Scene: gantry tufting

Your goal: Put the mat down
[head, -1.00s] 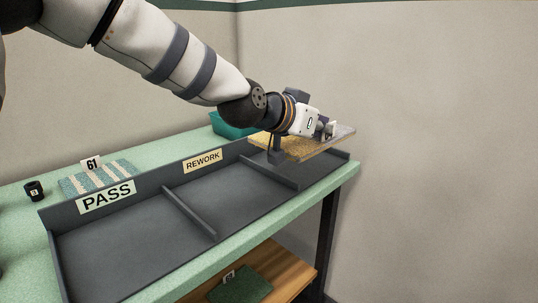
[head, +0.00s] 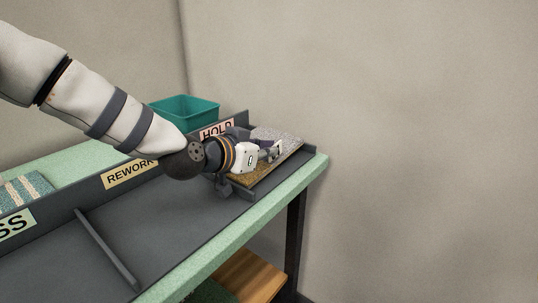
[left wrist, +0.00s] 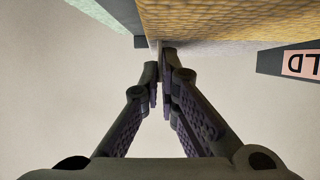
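The mat (head: 288,137), with a grey part and a yellow-brown part, is at the HOLD section at the far right end of the dark sorting tray (head: 165,215). In the left wrist view its yellow pile (left wrist: 215,18) fills the top. My left gripper (head: 272,152) is at the mat's edge, over the tray. In the left wrist view its fingertips (left wrist: 161,58) are close together with the mat's thin edge between them. The gripper hides part of the mat. I cannot tell whether its underside touches the tray floor. My right gripper is not in view.
The HOLD label (head: 216,130) and REWORK label (head: 130,173) stand on the tray's back wall. A divider (head: 108,248) crosses the tray. A teal bin (head: 185,110) stands behind it. A striped mat (head: 25,190) lies at left. The REWORK section is empty.

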